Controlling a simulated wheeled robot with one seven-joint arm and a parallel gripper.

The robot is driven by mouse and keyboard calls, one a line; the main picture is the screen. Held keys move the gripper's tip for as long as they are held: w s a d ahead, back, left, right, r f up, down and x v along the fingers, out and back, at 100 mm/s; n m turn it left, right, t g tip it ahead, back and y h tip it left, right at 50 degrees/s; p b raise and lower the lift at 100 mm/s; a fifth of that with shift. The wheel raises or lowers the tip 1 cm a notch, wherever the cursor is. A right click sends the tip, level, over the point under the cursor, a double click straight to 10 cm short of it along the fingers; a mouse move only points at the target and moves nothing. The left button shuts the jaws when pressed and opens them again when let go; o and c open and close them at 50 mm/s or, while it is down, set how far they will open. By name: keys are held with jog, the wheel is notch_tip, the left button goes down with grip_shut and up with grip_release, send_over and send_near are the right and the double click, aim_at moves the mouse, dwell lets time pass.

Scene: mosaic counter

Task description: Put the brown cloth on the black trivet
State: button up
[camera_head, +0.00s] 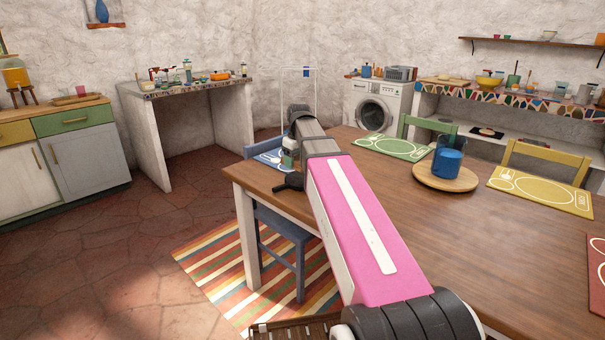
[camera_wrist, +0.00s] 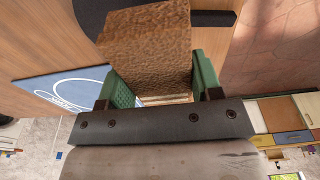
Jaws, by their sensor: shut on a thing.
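The brown cloth (camera_wrist: 148,45) is a thick, block-like, textured brown piece in the wrist view. My gripper (camera_wrist: 160,80) is shut on it, with a green finger on each side. In the head view my gripper (camera_head: 288,160) is over the table's left end, partly hidden by my arm, and I cannot make out the cloth there. A flat black thing, which looks like the black trivet (camera_wrist: 90,14), lies beyond the cloth in the wrist view, partly hidden by it. A dark bar sticks out to its right. In the head view a black piece (camera_head: 289,183) shows at the table edge.
The wooden table (camera_head: 420,240) holds a blue placemat (camera_head: 266,157), a green placemat (camera_head: 390,147), a yellow placemat (camera_head: 540,190) and a blue pitcher (camera_head: 447,162) on a round board. A blue chair (camera_head: 285,225) stands at the left edge. The table's middle is clear.

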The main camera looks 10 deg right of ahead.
aim_at(302, 178)
jog(key=d, duration=0.1)
jog(key=w+d+f, duration=0.1)
jog(key=d+f, duration=0.1)
jog(key=shift+w+f, duration=0.1)
jog(key=shift+w, duration=0.2)
jog(key=shift+f, duration=1.95)
jog(key=shift+f, duration=0.1)
jog(key=o, duration=0.9)
jog(key=r, duration=0.8)
jog(key=s+d+r, duration=0.1)
jog(key=r, duration=0.3)
jog(key=shift+s+r, duration=0.1)
